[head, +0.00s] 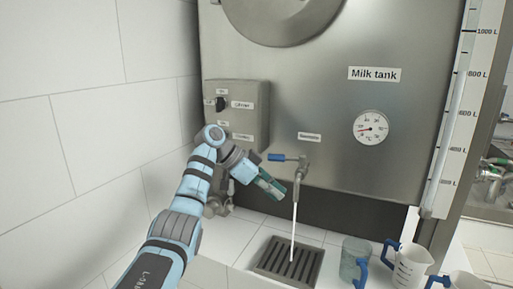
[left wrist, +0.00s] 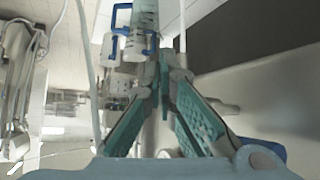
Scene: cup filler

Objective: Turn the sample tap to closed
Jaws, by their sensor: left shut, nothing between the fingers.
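The sample tap (head: 300,172) sticks out from the front of the steel milk tank. Its blue lever (head: 283,157) points left, roughly level, and a white stream (head: 294,230) runs from the spout down to the floor drain. My left gripper (head: 272,188) is just below the lever and left of the spout, with its fingers shut and empty. In the left wrist view the fingers (left wrist: 162,72) come together at their tips. A blue piece, likely the lever (left wrist: 268,148), shows at the lower right there, apart from the fingertips. My right gripper is not in view.
A drain grate (head: 287,262) lies under the stream. A clear jug (head: 353,260) and white measuring jugs (head: 409,267) with blue handles stand to its right. A grey control box (head: 236,112) is on the tank at left, and a gauge (head: 371,127) is at right.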

